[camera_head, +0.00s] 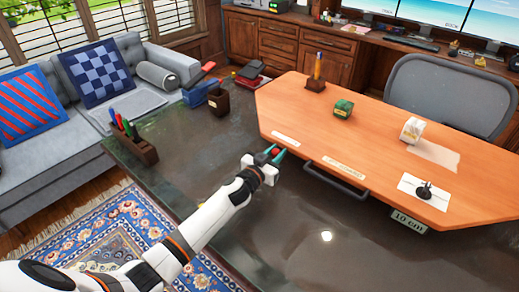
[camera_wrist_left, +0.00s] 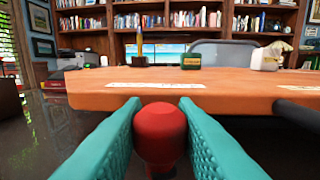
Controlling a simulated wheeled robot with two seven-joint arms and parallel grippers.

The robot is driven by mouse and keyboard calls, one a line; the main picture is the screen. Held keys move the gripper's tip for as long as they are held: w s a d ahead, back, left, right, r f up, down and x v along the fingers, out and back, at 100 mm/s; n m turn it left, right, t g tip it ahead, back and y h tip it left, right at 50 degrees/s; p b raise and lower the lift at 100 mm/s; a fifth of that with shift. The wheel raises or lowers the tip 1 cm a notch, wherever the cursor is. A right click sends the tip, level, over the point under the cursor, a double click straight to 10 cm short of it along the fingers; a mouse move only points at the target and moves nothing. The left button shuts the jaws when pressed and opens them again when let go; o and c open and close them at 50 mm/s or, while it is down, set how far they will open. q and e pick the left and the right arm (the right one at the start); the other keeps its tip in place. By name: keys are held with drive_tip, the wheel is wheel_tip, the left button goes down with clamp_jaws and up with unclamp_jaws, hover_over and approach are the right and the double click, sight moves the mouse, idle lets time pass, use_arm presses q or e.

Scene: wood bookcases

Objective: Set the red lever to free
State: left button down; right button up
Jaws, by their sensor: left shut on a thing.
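The red lever's rounded knob (camera_wrist_left: 160,132) fills the middle of the left wrist view, between the two teal fingers. In the head view a bit of the red knob (camera_head: 275,151) shows at the orange tabletop's near left edge. My left gripper (camera_head: 270,155) is shut on the knob, with its arm reaching in from the lower left. The lever's shaft is mostly hidden below the knob and by the fingers. A white label (camera_head: 285,139) lies on the tabletop close by; its words are too small to read. My right gripper is not in view.
The orange tabletop (camera_head: 385,150) has a dark handle bar (camera_head: 335,182) along its front edge and a "10 cm" sign (camera_head: 409,221). A green box (camera_head: 343,108), a white box (camera_head: 412,130) and a pen holder (camera_head: 138,147) stand around. The dark glossy surface in front is mostly clear.

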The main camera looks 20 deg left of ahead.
use_arm(q)
drive_tip(key=shift+d+y, duration=0.1)
drive_tip(key=shift+y, duration=0.2)
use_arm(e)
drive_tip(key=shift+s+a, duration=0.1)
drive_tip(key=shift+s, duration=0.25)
use_arm(q)
drive_tip(key=c, duration=1.1)
unclamp_jaws()
drive_tip(key=shift+c, duration=0.2)
drive_tip(key=shift+s+f, duration=0.1)
drive_tip(key=shift+s, duration=0.35)
drive_tip(key=s, duration=0.3)
drive_tip(key=s+a, duration=0.1)
drive_tip(key=s, duration=0.3)
drive_tip(key=s+a, duration=0.1)
drive_tip(key=s, duration=0.3)
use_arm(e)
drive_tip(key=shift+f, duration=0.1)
use_arm(q)
drive_tip(key=shift+w, duration=0.1)
